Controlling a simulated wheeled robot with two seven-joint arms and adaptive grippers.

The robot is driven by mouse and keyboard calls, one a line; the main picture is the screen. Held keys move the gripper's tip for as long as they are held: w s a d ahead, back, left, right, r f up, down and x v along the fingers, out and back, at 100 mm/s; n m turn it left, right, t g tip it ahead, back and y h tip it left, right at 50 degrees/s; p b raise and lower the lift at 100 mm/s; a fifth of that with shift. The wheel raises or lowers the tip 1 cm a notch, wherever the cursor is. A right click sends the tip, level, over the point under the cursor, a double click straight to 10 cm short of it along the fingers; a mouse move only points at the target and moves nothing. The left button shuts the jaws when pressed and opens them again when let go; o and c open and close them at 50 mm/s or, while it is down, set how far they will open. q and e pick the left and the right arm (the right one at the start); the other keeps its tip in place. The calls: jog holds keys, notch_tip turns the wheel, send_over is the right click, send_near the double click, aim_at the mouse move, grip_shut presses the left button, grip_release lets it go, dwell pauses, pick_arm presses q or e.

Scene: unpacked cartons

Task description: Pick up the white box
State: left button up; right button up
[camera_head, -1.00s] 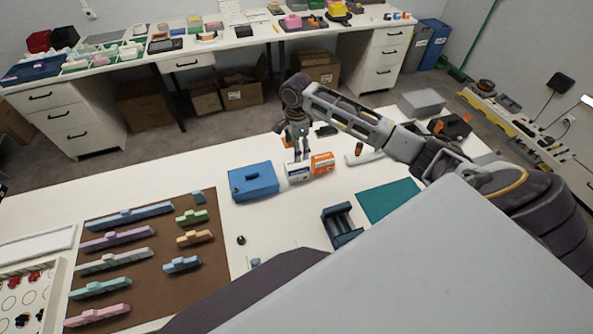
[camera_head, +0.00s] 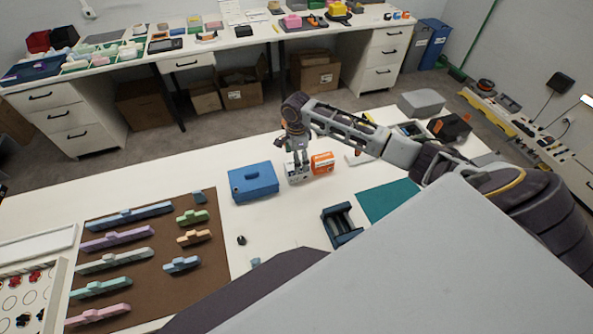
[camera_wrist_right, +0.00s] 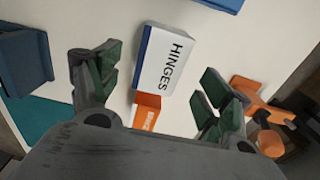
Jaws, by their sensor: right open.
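The white box (camera_head: 298,178) stands on the white table between the blue case and an orange box. In the right wrist view the white box (camera_wrist_right: 166,60) shows a blue edge and the word HINGES. My right gripper (camera_head: 299,161) is directly above the white box in the head view and partly hides it. In the right wrist view my right gripper (camera_wrist_right: 160,92) is open, with its green-padded fingers wide apart on either side and nothing between them held. The white box lies a little beyond the fingers. My left gripper is not in view.
The orange box (camera_head: 322,163) stands close to the right of the white box. A blue case (camera_head: 253,183) is to the left. A dark blue holder (camera_head: 341,226) and a teal mat (camera_head: 387,201) are nearer. A brown board (camera_head: 150,250) with pastel pieces lies left.

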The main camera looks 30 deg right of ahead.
jog(key=shift+f, duration=2.3)
jog(key=c, duration=1.2)
jog(key=shift+r, duration=0.1)
jog(key=shift+r, duration=4.95)
jog(key=shift+r, duration=0.15)
jog(key=shift+s+a+r+p, duration=0.2)
jog(key=shift+s+r+p, duration=0.15)
jog(key=shift+p, duration=0.6)
